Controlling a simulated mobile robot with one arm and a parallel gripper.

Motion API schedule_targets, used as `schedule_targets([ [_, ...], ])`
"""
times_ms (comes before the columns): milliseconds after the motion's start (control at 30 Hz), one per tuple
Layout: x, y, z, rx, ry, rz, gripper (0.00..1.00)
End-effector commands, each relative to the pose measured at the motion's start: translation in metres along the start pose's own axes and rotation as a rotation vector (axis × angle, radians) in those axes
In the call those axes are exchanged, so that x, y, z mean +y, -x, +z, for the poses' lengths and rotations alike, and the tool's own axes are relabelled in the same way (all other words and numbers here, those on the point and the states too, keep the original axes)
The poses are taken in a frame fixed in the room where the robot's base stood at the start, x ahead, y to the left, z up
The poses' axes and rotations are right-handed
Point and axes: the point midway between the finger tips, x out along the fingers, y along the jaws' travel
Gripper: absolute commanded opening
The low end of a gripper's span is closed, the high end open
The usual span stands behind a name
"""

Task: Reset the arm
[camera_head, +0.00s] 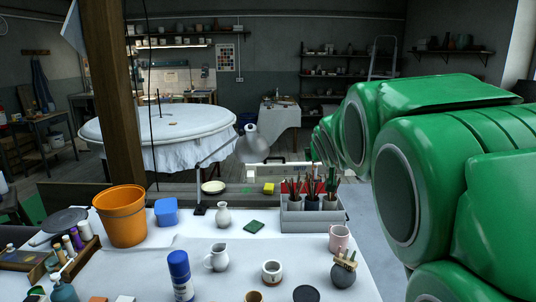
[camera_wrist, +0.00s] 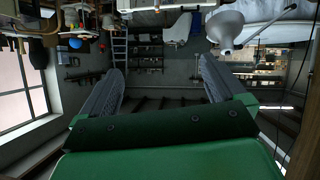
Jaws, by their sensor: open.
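My green arm (camera_head: 440,170) fills the right side of the head view, raised beside the worktable (camera_head: 232,268). Its end points away towards the back of the room. In the wrist view my gripper (camera_wrist: 160,66) is open, with two grey ridged fingers spread wide and nothing between them. The wrist picture is upside down. The gripper's fingers are not clear in the head view.
An orange bucket (camera_head: 121,222), a blue spray can (camera_head: 180,276), a white pitcher (camera_head: 217,258), a pink mug (camera_head: 339,238) and a grey tool caddy (camera_head: 310,219) stand on the worktable. A desk lamp (camera_head: 251,146) rises near my arm. A wooden post (camera_head: 113,95) stands left.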

Motion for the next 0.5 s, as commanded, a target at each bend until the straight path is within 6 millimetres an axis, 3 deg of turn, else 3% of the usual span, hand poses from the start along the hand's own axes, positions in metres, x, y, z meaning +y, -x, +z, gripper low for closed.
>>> schedule_targets([
  [200,0.006,0.063,0.025,-0.129,-0.111,-0.015,0.97],
  [500,-0.010,0.141,0.069,-0.309,-0.217,-0.099,0.97],
])
